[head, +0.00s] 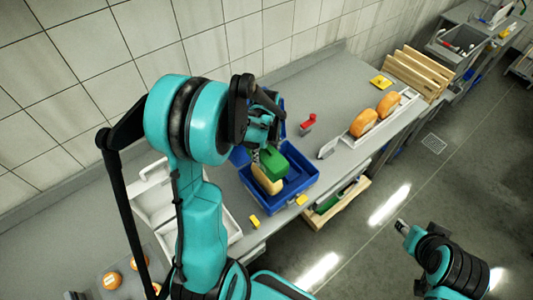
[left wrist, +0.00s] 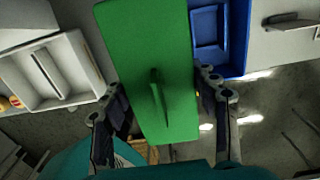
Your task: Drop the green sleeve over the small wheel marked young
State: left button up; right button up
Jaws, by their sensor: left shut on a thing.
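My left gripper (head: 262,143) is shut on the green sleeve (head: 273,163), at the blue crate in the head view. In the left wrist view the sleeve (left wrist: 150,45) shows as a long flat green face with a thin upright ridge, between the fingers. I cannot see whether it is hollow. Small orange wheels (head: 112,281) stand on a dark tray at the bottom left of the head view, well apart from the sleeve. Their marks are too small to read, so I cannot tell which says young. My right gripper (head: 402,227) is low at the right; its jaws are unclear.
The blue crate (head: 304,190) holds a pale yellow block (head: 266,179), close beside the sleeve. A white open case (head: 152,196) lies to the left, partly behind my arm. Two larger orange wheels (head: 363,122) sit on a white rack. A red-handled tool (head: 307,123) stands behind the crate.

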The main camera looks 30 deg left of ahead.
pick_arm(q)
jog(key=shift+f, duration=0.55)
jog(key=shift+f+b, duration=0.7)
jog(key=shift+b, duration=0.35)
jog(key=shift+f+b, duration=2.95)
jog(key=shift+f, duration=0.15)
jog(key=shift+f+b, duration=0.35)
jog(key=shift+b, duration=0.05)
jog(key=o, duration=1.1)
notch_tip(320, 180, up, 12)
jog(key=shift+r, duration=0.1)
